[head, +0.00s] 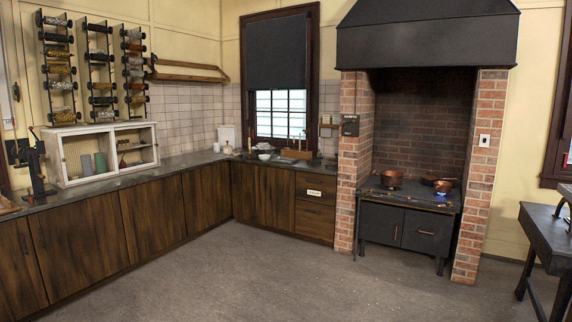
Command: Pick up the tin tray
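I cannot pick out a tin tray for certain in the head view. Small items stand on the dark counter (190,160) along the left and back walls, too small to name surely. A grey object (565,193), cut off by the right edge, stands on the dark side table (548,232); I cannot tell what it is. Neither of my grippers is in view.
A black stove (408,230) with a copper pot (391,178) and a pan (430,180) stands in the brick alcove. A white cabinet (63,170) sits on the left counter. The grey floor (235,280) is clear in the middle.

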